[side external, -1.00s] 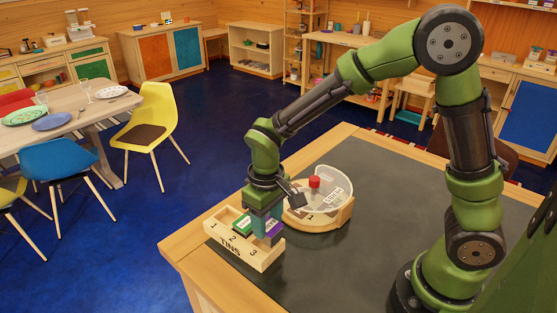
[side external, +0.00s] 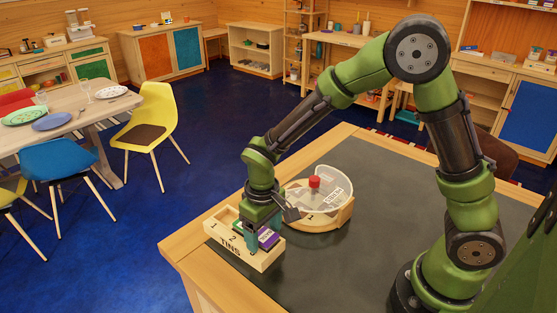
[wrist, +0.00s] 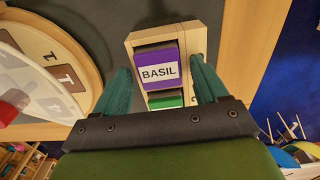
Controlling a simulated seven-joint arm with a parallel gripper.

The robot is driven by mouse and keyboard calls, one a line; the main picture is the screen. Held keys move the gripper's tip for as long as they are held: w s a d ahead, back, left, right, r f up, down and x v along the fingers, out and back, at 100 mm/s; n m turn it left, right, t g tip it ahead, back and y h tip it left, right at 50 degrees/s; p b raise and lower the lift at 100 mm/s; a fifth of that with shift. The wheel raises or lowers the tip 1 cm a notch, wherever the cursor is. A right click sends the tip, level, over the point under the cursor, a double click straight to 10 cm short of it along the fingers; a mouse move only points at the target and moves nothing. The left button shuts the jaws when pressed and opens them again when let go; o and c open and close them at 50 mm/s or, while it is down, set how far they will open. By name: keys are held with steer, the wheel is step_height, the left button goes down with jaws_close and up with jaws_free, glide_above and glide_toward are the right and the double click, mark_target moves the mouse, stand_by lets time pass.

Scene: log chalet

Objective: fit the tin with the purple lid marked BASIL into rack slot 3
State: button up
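The BASIL tin with the purple lid (wrist: 158,71) sits at the slot 3 end of the wooden TINS rack (side external: 225,250). In the side external view its purple lid (side external: 268,238) shows at the rack's right end; I cannot tell how deep it sits. A green-lidded tin (wrist: 166,101) is beside it in the rack, toward slot 2. My gripper (wrist: 160,75) is open, its teal fingers on either side of the BASIL tin with small gaps visible. In the side external view my gripper (side external: 258,226) is low over the rack and hides part of it.
A round wooden holder with a clear cover and red knob (side external: 315,183) stands right behind the rack, close to my gripper. The dark table top (side external: 370,220) to the right is clear. The table's wooden edge (side external: 190,268) lies just left of the rack.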

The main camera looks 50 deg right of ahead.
mark_target(265, 235)
step_height(265, 235, up, 12)
steer(key=s+d+r+m+t+y, duration=0.2)
steer(key=s+d+r+m+t, duration=0.2)
steer(key=s+d+r+t, duration=0.3)
steer(key=shift+s+d+r+m, duration=0.3)
steer(key=shift+s+d+r, duration=0.45)
steer(key=shift+s, duration=2)
steer(key=shift+a+r, duration=0.2)
